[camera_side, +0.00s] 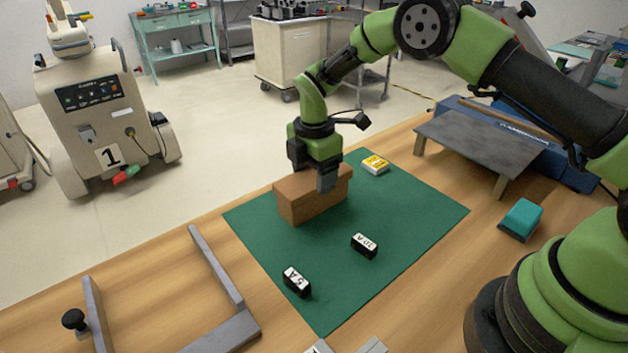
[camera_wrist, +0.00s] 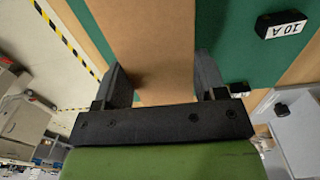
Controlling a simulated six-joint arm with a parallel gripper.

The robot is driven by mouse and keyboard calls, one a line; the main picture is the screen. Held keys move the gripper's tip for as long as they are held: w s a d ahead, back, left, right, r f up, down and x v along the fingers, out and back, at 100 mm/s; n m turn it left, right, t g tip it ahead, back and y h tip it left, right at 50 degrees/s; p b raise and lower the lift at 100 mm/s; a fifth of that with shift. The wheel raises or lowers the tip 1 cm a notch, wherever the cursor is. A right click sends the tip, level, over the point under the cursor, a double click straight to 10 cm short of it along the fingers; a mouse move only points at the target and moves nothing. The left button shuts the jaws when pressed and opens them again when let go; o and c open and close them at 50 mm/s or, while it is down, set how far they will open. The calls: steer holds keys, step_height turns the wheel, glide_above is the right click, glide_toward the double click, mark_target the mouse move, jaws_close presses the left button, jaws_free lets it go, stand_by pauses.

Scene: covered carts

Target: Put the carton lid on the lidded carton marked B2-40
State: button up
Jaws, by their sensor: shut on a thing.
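A brown carton (camera_side: 308,207) stands upright on the green mat, towards its far left side. A brown lid (camera_side: 290,184) sits at its top, with no clear gap visible between them. My gripper (camera_side: 314,180) points down over the carton, its fingers on opposite sides of the lid, shut on it. In the wrist view the plain brown lid top (camera_wrist: 150,50) fills the space between the fingers (camera_wrist: 158,82). No B2-40 marking is readable; the carton's far sides are hidden.
On the green mat (camera_side: 415,210) are black blocks marked 10 A (camera_side: 364,246) and 5 A (camera_side: 296,282), and a yellow-white box (camera_side: 375,164). A grey raised platform (camera_side: 480,140), teal block (camera_side: 522,218) and grey frame (camera_side: 215,265) stand around it. The mat's right side is clear.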

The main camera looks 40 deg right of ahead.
mark_target(314, 176)
steer(key=shift+f, duration=0.95)
steer(key=o, duration=0.9)
steer(key=shift+f, duration=0.15)
step_height(314, 176, up, 12)
steer(key=shift+r, duration=0.25)
